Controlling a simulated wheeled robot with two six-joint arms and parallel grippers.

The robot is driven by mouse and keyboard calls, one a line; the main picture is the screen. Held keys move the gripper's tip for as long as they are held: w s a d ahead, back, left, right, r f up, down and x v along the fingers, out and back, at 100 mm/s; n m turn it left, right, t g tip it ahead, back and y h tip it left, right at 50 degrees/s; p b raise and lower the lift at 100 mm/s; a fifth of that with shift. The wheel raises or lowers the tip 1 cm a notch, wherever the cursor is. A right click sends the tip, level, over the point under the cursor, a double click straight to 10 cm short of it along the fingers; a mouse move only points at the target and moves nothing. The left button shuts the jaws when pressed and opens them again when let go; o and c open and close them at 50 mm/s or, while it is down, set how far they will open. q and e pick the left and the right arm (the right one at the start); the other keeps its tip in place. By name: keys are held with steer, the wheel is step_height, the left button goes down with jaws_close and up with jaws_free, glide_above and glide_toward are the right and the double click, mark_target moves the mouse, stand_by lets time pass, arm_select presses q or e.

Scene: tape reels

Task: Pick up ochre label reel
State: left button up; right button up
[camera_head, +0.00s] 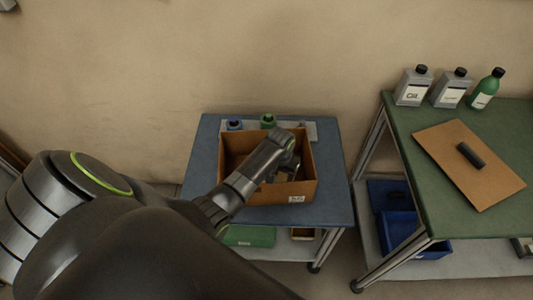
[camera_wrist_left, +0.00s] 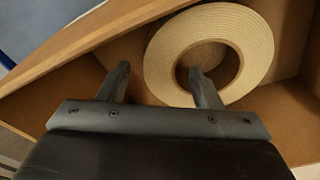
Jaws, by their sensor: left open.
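A cream to pale ochre label reel (camera_wrist_left: 257,45) lies in an open cardboard box (camera_head: 308,163), seen in the left wrist view; I cannot see it in the head view, where my arm covers much of the box. My left gripper (camera_wrist_left: 160,70) is open and reaches down into the box. In the wrist view its right fingertip appears over the reel's centre hole and its left fingertip outside the ring, so the ring's near-left wall shows between them. Whether the fingers touch the reel I cannot tell. My right gripper is in neither view.
The box stands on a blue-topped cart (camera_head: 335,180); its walls rise around my gripper. Blue and green bottles (camera_head: 268,121) stand behind the box. At right, a green table (camera_head: 510,125) holds several bottles and a brown board (camera_head: 470,180) with a dark cylinder.

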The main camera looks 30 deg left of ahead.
arm_select(q)
steer(key=shift+w+f, duration=0.15)
steer(key=shift+f, duration=1)
jaws_close()
steer(key=shift+r, duration=0.15)
step_height(320, 180, up, 10)
